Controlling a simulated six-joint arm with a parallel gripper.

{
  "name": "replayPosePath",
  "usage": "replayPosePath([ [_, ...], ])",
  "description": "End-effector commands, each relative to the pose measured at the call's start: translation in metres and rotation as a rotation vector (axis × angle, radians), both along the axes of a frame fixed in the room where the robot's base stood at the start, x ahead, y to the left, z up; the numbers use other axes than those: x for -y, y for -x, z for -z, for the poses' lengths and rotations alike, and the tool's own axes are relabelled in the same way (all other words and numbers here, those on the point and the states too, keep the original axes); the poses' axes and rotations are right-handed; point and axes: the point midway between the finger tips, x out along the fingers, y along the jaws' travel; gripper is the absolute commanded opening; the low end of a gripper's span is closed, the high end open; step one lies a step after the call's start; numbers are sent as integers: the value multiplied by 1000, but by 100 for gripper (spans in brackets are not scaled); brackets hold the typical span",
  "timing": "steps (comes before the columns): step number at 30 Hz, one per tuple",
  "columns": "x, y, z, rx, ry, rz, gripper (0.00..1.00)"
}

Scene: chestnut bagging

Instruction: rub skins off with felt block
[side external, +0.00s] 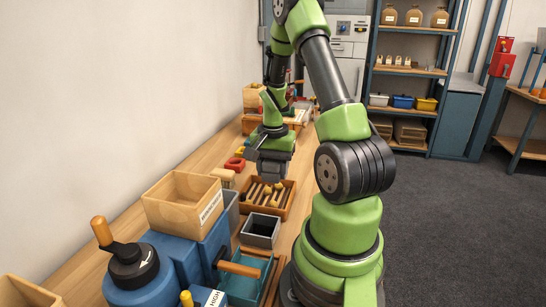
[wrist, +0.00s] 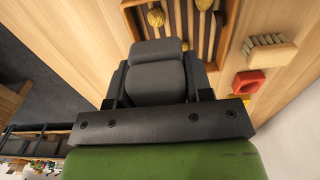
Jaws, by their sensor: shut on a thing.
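My gripper (side external: 271,157) is shut on a grey felt block. In the wrist view the felt block (wrist: 156,72) sits between the two dark fingers of my gripper (wrist: 155,92), with its rounded face outward. In the side view the block (side external: 273,173) hangs below the wrist, over the far edge of a slatted wooden tray (side external: 285,206). Tan, rounded chestnuts (wrist: 156,17) lie on the slats of the tray, which also shows at the top of the wrist view (wrist: 129,17). I cannot tell whether the block touches the slats or chestnuts.
A wooden brush (wrist: 268,57) and a red holder (wrist: 248,82) lie beside the tray. Nearer the side camera stand a dark open bin (side external: 261,230), a teal tray (side external: 240,287) and a blue machine with a wooden hopper (side external: 180,203). The wall borders the bench on the left.

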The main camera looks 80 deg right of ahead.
Motion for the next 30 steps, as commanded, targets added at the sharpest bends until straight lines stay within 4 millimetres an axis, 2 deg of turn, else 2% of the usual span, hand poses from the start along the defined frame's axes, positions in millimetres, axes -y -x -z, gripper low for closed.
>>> replayPosePath([
  [24,-1,0,74,-2,-3,-1,11],
  [30,0,-21,67,2,2,-4,11],
])
